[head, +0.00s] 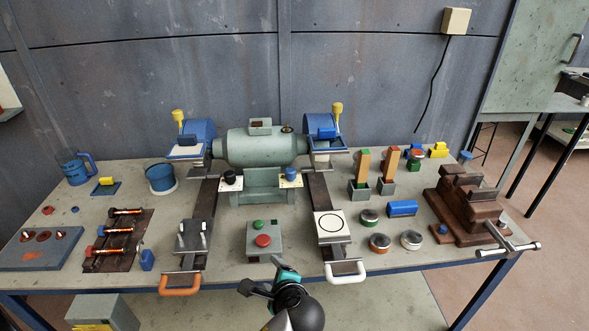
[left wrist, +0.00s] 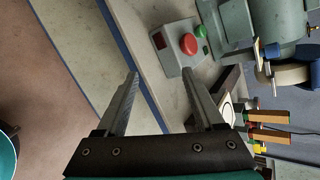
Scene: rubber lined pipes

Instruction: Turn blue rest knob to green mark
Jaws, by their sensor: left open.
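The blue rest knob (head: 291,174) sits on a small white plate (head: 289,184) at the front right of the grey-green bench grinder (head: 262,150). What looks like the same knob shows in the left wrist view (left wrist: 271,52). I cannot make out a green mark or the way the knob points. My left gripper (head: 250,287) is at the table's front edge, well in front of the knob and apart from it. Its open, empty fingers (left wrist: 160,77) show in the left wrist view, below the push-button box. My right gripper is not in view.
A button box (head: 264,241) with red and green buttons stands between my left gripper and the grinder. Slide rails with an orange handle (head: 180,284) and a white handle (head: 345,271) flank it. A black knob (head: 230,177) is left of the blue one. A vise (head: 468,205) stands at right.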

